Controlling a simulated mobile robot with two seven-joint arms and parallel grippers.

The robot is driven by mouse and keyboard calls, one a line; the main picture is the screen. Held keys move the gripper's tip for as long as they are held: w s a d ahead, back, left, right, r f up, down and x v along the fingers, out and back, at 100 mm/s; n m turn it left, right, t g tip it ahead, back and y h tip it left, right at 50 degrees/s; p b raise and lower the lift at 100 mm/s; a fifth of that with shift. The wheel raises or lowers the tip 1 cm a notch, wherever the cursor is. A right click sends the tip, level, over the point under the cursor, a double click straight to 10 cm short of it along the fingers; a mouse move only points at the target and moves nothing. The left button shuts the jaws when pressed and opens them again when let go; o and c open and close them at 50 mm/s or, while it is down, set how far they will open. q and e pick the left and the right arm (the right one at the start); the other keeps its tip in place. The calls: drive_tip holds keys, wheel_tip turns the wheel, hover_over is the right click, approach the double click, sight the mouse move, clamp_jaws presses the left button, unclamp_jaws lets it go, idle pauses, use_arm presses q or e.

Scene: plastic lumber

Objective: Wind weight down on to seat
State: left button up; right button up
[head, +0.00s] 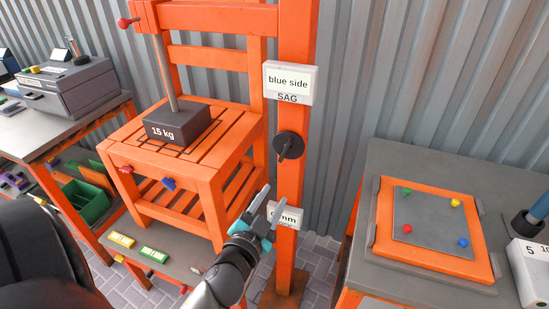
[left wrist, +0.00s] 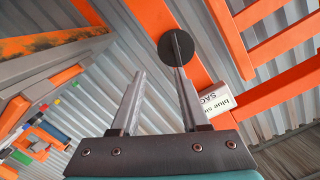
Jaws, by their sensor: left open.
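A dark block marked "15 kg" (head: 178,125) hangs on a grey rod (head: 165,70) at the orange slatted seat (head: 215,150); I cannot tell whether it touches the slats. A round black knob with a raised bar (head: 289,146) is on the orange post right of the seat. My left gripper (head: 270,203) is open and empty, below the knob and in front of the post. In the left wrist view the knob (left wrist: 176,47) shows just past the two fingertips (left wrist: 160,75), close to the right finger. My right gripper is not in view.
A "blue side SAG" sign (head: 290,83) is above the knob; a partly covered "mm" sign (head: 287,215) is by the gripper. A grey table (head: 400,160) with an orange-framed plate (head: 430,225) stands right. A bench with a grey box (head: 68,86) stands left.

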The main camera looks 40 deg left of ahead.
sight(286, 150)
use_arm(q)
drive_tip(key=w+a, duration=0.1)
drive_tip(key=w, duration=0.3)
drive_tip(key=w+a+r+n, duration=0.1)
drive_tip(key=w+a, duration=0.1)
drive_tip(key=w, duration=0.3)
drive_tip(key=w+a+r+n+t, duration=0.1)
drive_tip(key=w+a, duration=0.1)
drive_tip(key=w, duration=0.2)
drive_tip(key=shift+w+a+r, duration=0.2)
drive_tip(key=shift+w+r, duration=0.05)
clamp_jaws()
idle(0.4)
